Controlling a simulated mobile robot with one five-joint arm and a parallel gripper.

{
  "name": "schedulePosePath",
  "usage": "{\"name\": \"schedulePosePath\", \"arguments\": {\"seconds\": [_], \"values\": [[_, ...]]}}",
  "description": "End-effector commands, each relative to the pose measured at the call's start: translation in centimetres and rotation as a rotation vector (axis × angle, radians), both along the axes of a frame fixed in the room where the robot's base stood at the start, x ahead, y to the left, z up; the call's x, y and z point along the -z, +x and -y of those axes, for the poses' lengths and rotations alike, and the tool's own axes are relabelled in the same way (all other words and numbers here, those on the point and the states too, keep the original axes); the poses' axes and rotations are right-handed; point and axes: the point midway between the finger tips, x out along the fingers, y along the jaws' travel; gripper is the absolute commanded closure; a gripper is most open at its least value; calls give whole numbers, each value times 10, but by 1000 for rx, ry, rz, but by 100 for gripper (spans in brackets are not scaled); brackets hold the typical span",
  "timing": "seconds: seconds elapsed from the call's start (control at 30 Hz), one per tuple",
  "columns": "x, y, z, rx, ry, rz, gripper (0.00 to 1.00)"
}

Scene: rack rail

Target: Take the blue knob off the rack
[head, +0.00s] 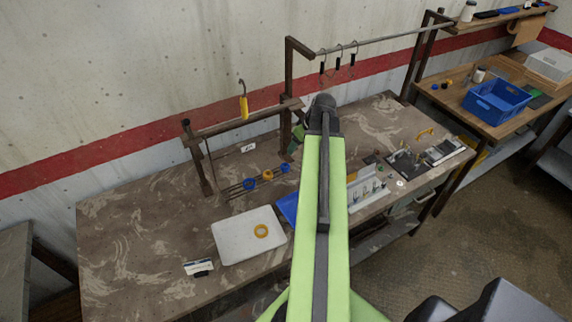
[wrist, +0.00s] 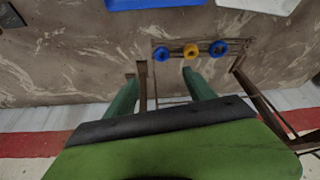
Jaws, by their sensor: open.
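The low wire rack (head: 232,190) lies on the marbled workbench and bears two blue knobs with a yellow knob (head: 267,174) between them. One blue knob (head: 250,183) is at the left, the other blue knob (head: 285,168) at the right. In the wrist view the row shows as a blue knob (wrist: 162,54), a yellow knob (wrist: 191,50) and a blue knob (wrist: 218,48). My gripper (wrist: 160,76) is open, its two green fingers apart and empty, pointing toward the row without visible contact. In the head view my arm mostly hides it.
A brown rail frame (head: 222,126) with a hanging yellow-handled hook (head: 243,106) stands behind the rack. A white tray (head: 228,248) with a yellow ring (head: 261,231) and a blue tray (head: 286,208) lie in front. The left bench is mostly clear.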

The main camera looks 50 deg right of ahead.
Motion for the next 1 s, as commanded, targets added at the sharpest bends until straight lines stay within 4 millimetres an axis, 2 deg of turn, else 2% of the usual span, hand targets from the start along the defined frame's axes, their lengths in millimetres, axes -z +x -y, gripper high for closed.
{"name": "schedulePosePath", "arguments": {"seconds": [0.17, 0.63, 0.73, 0.9, 1.0], "values": [[16, 5, 0, -1, 1, -1, 37], [110, 43, 3, -3, 1, -3, 37], [117, 48, 3, -2, 2, -3, 37], [116, 49, 2, -2, 2, -3, 37], [126, 52, 2, -3, 1, -2, 37]]}}
